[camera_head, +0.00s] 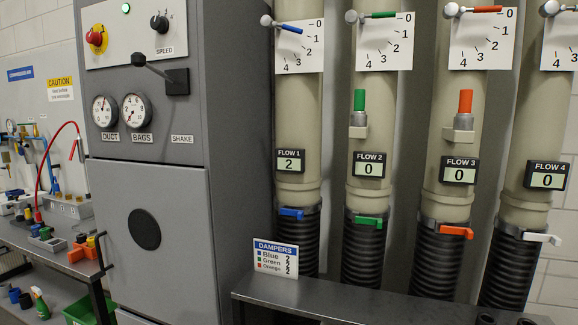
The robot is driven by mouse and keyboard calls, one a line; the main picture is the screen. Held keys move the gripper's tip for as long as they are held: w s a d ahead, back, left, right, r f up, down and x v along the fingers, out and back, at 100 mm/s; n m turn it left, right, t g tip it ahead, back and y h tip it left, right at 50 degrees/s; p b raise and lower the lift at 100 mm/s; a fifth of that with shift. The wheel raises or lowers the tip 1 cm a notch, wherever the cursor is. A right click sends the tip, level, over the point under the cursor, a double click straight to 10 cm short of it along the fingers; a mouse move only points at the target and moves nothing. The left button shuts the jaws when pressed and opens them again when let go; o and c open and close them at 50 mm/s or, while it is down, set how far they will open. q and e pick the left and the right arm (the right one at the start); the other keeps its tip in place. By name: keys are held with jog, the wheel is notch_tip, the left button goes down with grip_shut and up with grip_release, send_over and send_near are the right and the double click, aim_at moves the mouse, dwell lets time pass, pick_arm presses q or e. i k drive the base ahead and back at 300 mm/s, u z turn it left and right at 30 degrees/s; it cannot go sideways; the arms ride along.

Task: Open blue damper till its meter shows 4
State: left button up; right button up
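The blue damper lever (289,28) sits on a white scale plate (300,55) at the top of the leftmost duct. Its handle points right and slightly down, between the 0 and 1 marks. The FLOW 1 meter (290,164) below it on the same duct reads 2. A blue tab (291,213) sticks out at the collar above the black hose. Neither of my grippers is in view.
A green damper lever (380,15) and an orange one (487,9) point near 0; FLOW 2 (369,168), FLOW 3 (459,171) and FLOW 4 (547,176) read 0. A DAMPERS sign (276,258) lists 2 for each colour. A grey cabinet (150,225) stands left.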

aim_at(266, 22)
jog(key=z, duration=2.15)
jog(key=k, duration=1)
jog(key=u, duration=1)
